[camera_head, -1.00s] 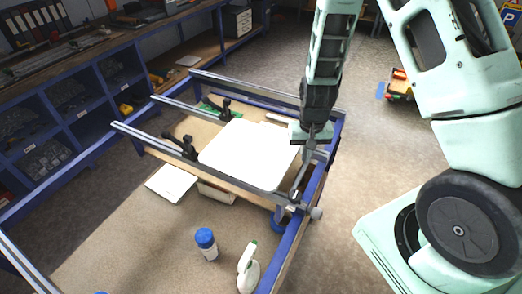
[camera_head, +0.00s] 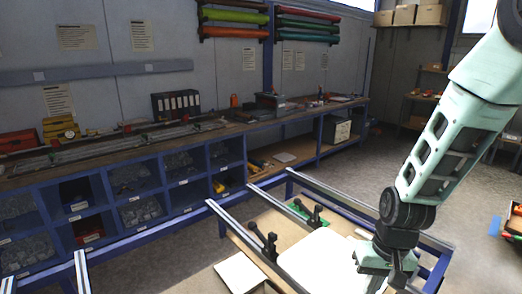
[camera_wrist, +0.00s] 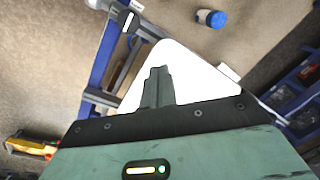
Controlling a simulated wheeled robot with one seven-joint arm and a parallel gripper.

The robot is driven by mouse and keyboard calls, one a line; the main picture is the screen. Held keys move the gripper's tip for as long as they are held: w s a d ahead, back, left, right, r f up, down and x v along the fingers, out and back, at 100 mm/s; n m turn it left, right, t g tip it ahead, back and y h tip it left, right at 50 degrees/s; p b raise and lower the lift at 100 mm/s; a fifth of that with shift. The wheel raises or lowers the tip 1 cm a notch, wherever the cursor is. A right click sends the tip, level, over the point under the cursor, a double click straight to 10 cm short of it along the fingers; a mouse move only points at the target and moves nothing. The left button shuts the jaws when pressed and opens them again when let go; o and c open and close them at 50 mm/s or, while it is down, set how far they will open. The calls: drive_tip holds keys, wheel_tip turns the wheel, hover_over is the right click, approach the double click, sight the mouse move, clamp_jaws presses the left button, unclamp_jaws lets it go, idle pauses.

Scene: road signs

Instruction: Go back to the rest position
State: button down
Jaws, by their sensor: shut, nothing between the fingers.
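My gripper (camera_wrist: 158,86) is shut and empty in the wrist view, its fingers together over the white sign plate (camera_wrist: 190,75). In the head view my gripper (camera_head: 388,284) is at the lower right, partly cut off by the bottom edge. The white sign plate (camera_head: 318,262) lies on the blue-framed table (camera_head: 345,205) to the left of my gripper. I cannot tell the exact height of the gripper above the plate.
Two black clamps (camera_head: 265,240) stand on a rail left of the plate. A smaller white sheet (camera_head: 240,272) lies farther left. A blue-capped bottle (camera_wrist: 211,18) shows in the wrist view. A long blue workbench (camera_head: 150,185) lines the back wall. Open floor (camera_head: 455,205) lies to the right.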

drive_tip(key=s+a+r+n+b, duration=0.2)
drive_tip(key=s+a+n+b, duration=0.1)
drive_tip(key=s, duration=0.6)
drive_tip(key=s+a+r+n+b, duration=0.2)
drive_tip(key=s+a+n+b, duration=0.2)
drive_tip(key=s+a+n, duration=0.2)
drive_tip(key=s+a, duration=0.2)
drive_tip(key=s, duration=0.1)
drive_tip(key=shift+r+h+b, duration=0.3)
drive_tip(key=shift+r, duration=0.05)
drive_tip(key=shift+w, duration=0.15)
